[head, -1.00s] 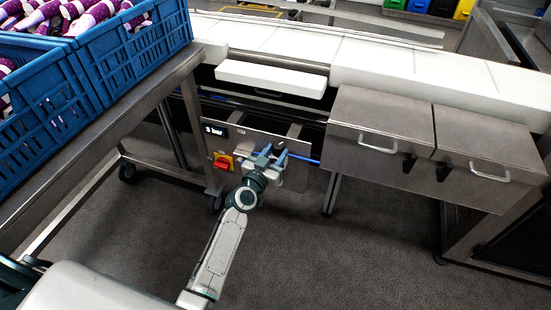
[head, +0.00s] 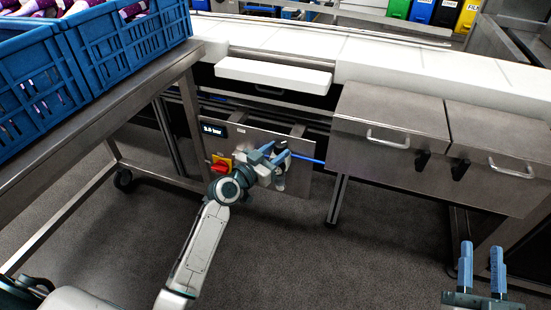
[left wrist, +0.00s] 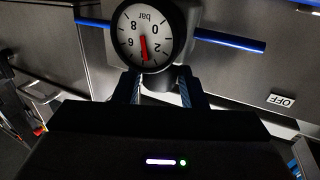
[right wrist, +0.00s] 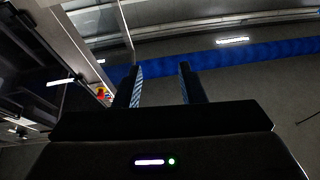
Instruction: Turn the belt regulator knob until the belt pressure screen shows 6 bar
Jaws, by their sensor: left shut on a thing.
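The belt pressure screen (head: 213,131) is a small dark display on the steel panel; its tiny digits look like 3.8 bar. The round gauge (left wrist: 147,32) of the belt regulator shows upside down in the left wrist view, its red needle near the 4 mark. My left gripper (head: 271,157) is shut on the regulator knob (left wrist: 156,82) just below the gauge; the fingers hide much of the knob. The regulator (head: 281,146) is small in the head view. My right gripper (head: 482,262) is open and empty at the lower right, away from the panel.
A red and yellow switch (head: 221,165) sits left of the knob, close to my left wrist. A blue hose (head: 308,159) runs right from the regulator. Steel boxes (head: 385,125) hang at the right. A table with blue crates (head: 130,55) stands at the left.

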